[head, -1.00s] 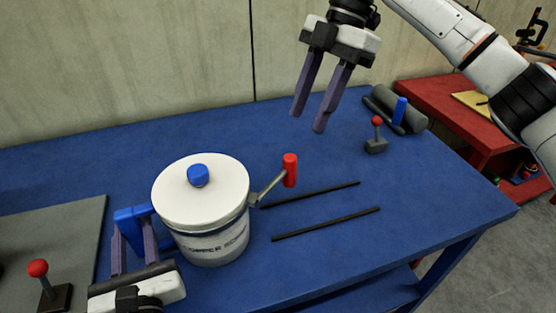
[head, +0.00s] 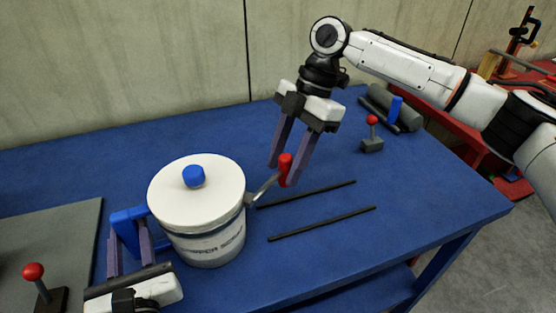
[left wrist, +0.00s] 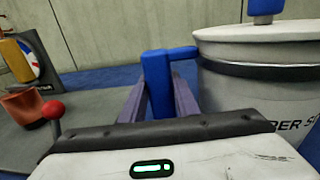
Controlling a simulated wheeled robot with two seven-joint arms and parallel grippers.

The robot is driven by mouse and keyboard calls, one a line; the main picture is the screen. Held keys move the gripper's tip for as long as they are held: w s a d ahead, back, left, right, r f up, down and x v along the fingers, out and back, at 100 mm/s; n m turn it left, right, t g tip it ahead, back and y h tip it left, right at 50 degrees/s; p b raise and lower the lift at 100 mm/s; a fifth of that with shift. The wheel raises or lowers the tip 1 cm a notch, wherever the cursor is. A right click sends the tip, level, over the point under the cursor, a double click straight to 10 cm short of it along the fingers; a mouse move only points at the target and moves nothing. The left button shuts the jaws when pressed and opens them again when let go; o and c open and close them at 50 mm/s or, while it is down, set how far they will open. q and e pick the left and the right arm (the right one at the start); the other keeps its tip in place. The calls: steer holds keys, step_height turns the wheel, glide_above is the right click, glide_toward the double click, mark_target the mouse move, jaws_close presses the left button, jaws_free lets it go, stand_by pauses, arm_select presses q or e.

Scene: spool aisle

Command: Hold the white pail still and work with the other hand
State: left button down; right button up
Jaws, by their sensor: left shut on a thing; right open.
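The white pail (head: 210,245) stands upright on the blue table, with a white lid (head: 222,203), a blue knob (head: 194,176) and a crank ending in a red grip (head: 286,170) on its right side. The pail also shows in the left wrist view (left wrist: 235,90). My left gripper (head: 129,235) is shut on the pail's blue side handle (head: 126,215), seen between its fingers in the left wrist view (left wrist: 157,82). My right gripper (head: 288,162) is open, its fingers pointing down around or beside the red grip; I cannot tell if they touch it.
Two thin black strips (head: 320,224) lie right of the pail. Another red-knobbed lever (head: 36,280) is at front left, by a grey mat (head: 60,225).

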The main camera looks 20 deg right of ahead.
jaws_close()
